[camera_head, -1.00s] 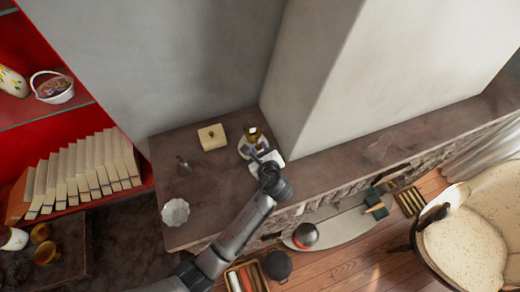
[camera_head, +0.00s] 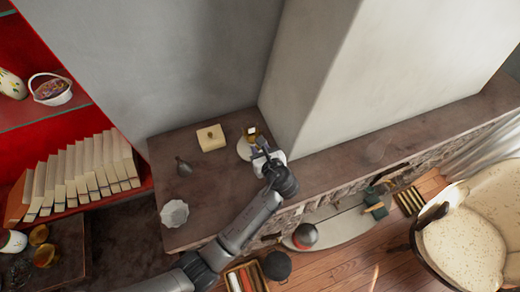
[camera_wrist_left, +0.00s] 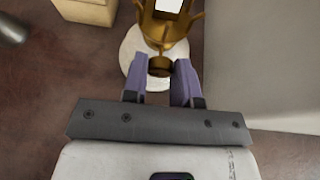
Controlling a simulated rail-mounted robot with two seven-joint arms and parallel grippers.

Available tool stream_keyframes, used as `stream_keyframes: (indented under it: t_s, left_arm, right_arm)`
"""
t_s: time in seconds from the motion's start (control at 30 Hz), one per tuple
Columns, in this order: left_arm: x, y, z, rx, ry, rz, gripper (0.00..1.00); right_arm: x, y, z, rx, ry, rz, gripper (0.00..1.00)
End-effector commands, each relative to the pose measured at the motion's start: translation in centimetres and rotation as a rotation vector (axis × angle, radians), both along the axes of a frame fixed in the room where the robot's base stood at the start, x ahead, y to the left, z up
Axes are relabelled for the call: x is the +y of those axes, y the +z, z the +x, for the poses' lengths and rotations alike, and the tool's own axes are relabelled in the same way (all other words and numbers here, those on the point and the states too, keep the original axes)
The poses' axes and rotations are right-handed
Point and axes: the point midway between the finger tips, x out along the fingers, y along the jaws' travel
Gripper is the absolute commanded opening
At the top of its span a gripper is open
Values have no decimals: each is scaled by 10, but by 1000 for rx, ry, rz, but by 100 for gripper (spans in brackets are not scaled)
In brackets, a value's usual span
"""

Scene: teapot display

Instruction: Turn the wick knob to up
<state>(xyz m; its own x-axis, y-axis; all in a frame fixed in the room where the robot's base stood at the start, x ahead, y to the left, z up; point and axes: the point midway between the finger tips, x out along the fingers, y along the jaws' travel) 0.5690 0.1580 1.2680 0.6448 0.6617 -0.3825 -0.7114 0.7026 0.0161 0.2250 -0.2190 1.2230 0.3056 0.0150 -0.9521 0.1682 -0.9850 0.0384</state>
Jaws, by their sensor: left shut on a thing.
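The brass lamp (camera_head: 251,133) stands on a round white base (camera_head: 244,150) at the back of the dark mantel top, close to the chimney wall. In the left wrist view the lamp body (camera_wrist_left: 168,25) is at the top, and its small round wick knob (camera_wrist_left: 160,66) faces me. My left gripper (camera_head: 260,147) reaches the lamp from the front. In the left wrist view its two fingers (camera_wrist_left: 161,80) stand on either side of the knob and are shut on it. The knob's turn setting cannot be read. My right gripper is not in view.
A cream lidded box (camera_head: 211,137), a small dark vase (camera_head: 184,167) and a white fluted bowl (camera_head: 174,213) stand on the mantel (camera_head: 215,185) left of the lamp. The pale chimney wall (camera_head: 345,75) rises close on the lamp's right. The mantel between vase and gripper is clear.

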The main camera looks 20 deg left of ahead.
Motion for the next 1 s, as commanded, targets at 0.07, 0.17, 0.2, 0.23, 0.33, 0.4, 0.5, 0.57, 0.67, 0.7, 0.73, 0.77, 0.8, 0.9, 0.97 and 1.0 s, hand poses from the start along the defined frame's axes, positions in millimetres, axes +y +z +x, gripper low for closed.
stream_keyframes:
  t_s: [0.07, 0.17, 0.2, 0.23, 0.33, 0.4, 0.5, 0.57, 0.67, 0.7, 0.73, 0.77, 0.8, 0.9, 0.97, 1.0]
  left_arm:
    - [0, 0, 0, 0, 1, 2, 3]
    - [0, 0, 0, 0, 1, 2, 3]
    - [0, 0, 0, 0, 1, 1, 3]
    - [0, 0, 0, 0, 1, 1, 27]
    - [0, 0, 0, 0, 0, 0, 37]
    - [0, 0, 0, 0, 0, 0, 44]
    - [0, 0, 0, -1, 0, -1, 52]
    - [0, 0, 0, -1, 0, -1, 52]
    - [0, 0, 0, -1, 0, -1, 52]
    - [0, 0, 0, -1, 0, -1, 52]
    - [-1, 0, -1, -1, 0, -1, 52]
    - [-1, 1, -1, -1, -1, -1, 52]
    - [-3, 2, -3, -1, -1, -1, 52]
    - [-12, 6, -10, -1, -2, -4, 52]
    - [-17, 9, -16, -1, -2, -4, 52]
    - [-21, 12, -20, -1, -1, -3, 52]
  right_arm:
    - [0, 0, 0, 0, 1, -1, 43]
    - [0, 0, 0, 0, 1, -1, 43]
    - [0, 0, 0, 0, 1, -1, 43]
    - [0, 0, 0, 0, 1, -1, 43]
    - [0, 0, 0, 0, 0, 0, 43]
    - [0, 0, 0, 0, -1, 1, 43]
    - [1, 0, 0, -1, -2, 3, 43]
    - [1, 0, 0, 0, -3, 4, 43]
    - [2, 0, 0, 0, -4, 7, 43]
    - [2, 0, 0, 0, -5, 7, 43]
    - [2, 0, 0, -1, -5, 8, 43]
    - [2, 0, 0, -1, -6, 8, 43]
    - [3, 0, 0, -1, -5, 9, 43]
    - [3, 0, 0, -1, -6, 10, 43]
    - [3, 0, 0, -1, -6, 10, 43]
    - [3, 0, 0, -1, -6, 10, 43]
